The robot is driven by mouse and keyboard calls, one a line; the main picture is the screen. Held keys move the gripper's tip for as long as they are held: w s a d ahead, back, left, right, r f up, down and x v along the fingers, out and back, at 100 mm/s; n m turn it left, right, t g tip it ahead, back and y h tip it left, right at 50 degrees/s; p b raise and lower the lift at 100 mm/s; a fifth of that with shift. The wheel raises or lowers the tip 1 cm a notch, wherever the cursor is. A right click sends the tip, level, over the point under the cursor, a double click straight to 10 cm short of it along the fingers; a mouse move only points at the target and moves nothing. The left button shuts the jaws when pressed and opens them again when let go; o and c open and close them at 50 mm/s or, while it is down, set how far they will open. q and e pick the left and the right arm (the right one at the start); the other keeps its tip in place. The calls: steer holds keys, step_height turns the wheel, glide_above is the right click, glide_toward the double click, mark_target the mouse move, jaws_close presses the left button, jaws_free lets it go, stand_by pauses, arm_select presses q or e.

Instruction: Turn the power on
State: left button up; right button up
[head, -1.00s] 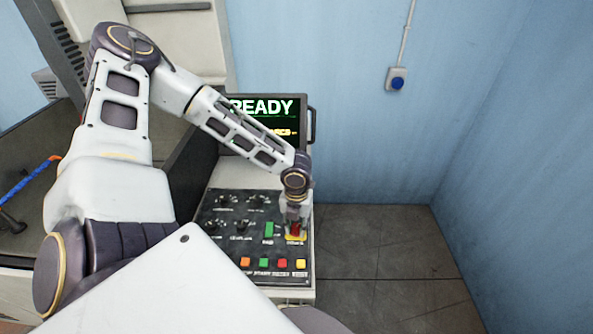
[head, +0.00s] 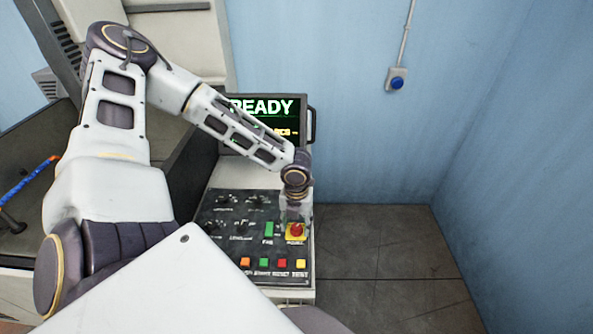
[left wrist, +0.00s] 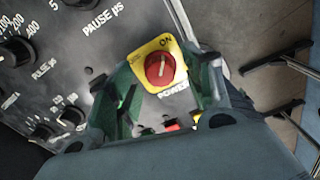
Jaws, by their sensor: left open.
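The power switch is a round red knob (head: 296,229) on a yellow plate at the right side of the black control panel (head: 225,250). In the left wrist view the knob (left wrist: 160,69) has a pale mark on its face, roughly in line with the word ON above it; POWER is printed below. My left gripper (head: 295,214) is open just behind and above the knob in the head view, its fingers partly see-through or blurred against the panel. In the left wrist view its fingers (left wrist: 163,88) spread on both sides of the knob, apart from it. My right gripper is out of view.
A screen (head: 262,108) reading READY stands behind the panel. A green switch (head: 268,230) is left of the knob, with several coloured buttons (head: 273,263) in front. A blue wall button (head: 397,79) hangs at right. The floor right of the machine is clear.

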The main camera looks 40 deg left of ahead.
mark_target(297, 226)
arm_select(q)
step_height(297, 226, up, 11)
stand_by(1.3)
steer(key=shift+r, duration=0.1)
stand_by(0.4)
steer(key=shift+d, duration=0.1)
